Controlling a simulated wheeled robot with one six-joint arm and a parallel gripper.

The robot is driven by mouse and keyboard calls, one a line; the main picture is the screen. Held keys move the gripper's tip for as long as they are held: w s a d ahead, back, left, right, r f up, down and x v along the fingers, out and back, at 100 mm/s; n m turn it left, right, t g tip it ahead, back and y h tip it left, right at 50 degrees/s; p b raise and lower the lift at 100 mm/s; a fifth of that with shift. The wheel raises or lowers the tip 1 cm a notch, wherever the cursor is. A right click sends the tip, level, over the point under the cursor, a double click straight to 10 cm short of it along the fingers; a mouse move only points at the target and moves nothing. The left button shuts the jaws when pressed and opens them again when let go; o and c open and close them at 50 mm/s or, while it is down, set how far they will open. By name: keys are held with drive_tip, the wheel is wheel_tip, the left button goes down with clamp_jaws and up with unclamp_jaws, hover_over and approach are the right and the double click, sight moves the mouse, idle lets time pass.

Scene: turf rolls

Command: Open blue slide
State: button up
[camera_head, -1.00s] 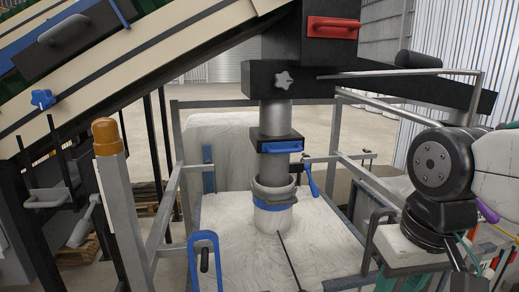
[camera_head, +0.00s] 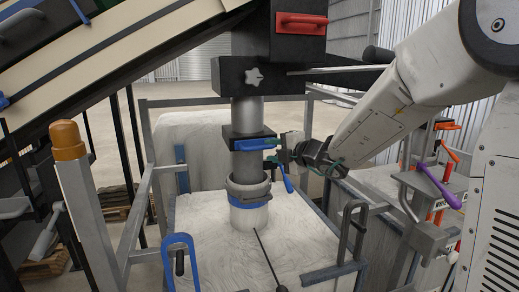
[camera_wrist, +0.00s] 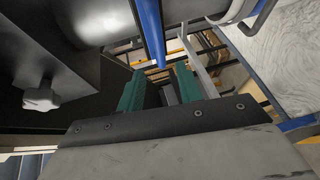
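The blue slide handle (camera_head: 255,144) is on the front of a black slide plate (camera_head: 238,138), set across the grey vertical pipe (camera_head: 248,110). My gripper (camera_head: 284,149) is at the right end of this handle, partly hidden by my wrist. In the wrist view, my gripper (camera_wrist: 160,80) shows two green fingers apart with a gap between them. A blue bar (camera_wrist: 150,32), apparently the slide handle, reaches down towards that gap. I cannot tell if the fingers touch it.
A blue lever (camera_head: 286,178) hangs just below my gripper. A red handle (camera_head: 301,23) and star knob (camera_head: 254,75) are above. A white bag (camera_head: 248,217) is below the pipe. Metal frame rails (camera_head: 152,200) stand at left; a purple handle (camera_head: 440,187) is at right.

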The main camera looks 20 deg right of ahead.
sight(261, 148)
drive_tip(key=shift+m, duration=0.7)
drive_tip(key=x, duration=0.5)
drive_tip(key=d+x, duration=0.1)
drive_tip(key=x, duration=0.2)
drive_tip(key=shift+w+f, duration=0.1)
drive_tip(key=shift+w, duration=0.2)
drive_tip(key=shift+d, duration=0.1)
clamp_jaws()
